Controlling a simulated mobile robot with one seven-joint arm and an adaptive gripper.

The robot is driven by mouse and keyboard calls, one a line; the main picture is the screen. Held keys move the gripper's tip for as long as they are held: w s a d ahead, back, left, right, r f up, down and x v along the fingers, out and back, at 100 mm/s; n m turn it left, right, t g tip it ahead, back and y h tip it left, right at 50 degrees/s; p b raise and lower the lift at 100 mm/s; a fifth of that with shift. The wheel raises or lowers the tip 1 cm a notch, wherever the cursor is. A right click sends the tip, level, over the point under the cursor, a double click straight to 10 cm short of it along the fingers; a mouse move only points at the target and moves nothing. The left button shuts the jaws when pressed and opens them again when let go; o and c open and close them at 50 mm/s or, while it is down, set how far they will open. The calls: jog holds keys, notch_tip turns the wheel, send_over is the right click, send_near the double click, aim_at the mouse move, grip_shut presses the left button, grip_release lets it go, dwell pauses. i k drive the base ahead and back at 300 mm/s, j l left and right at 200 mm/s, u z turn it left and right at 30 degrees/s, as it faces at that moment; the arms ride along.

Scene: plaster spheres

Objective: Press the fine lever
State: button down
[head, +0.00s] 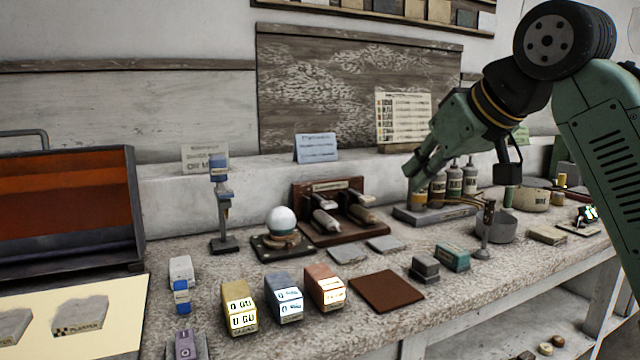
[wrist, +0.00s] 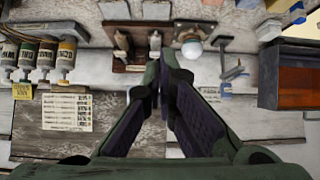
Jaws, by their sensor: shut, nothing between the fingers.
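A dark wooden stand (head: 318,238) on the bench bears two pale, lever-like handles side by side, the left one (head: 326,221) and the right one (head: 362,213). Their labels are too small to read, so I cannot tell which is the fine lever. In the wrist view the stand (wrist: 136,68) lies beyond my fingertips, with one handle (wrist: 123,43) to their left and the other partly beside them. My green gripper (head: 414,190) is shut and empty, in the air to the right of the stand. It also shows in the wrist view (wrist: 163,62).
A white sphere (head: 281,220) sits on a holder left of the stand. Several bottles (head: 454,181) stand in a rack by my gripper. Three printed blocks (head: 283,297) and a brown mat (head: 386,291) lie in front. An orange-lined box (head: 65,205) is at far left.

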aim_at(326, 205)
jog(key=i+j, duration=0.25)
jog(key=i, duration=0.15)
jog(key=i+j, duration=0.25)
jog(key=i, duration=0.15)
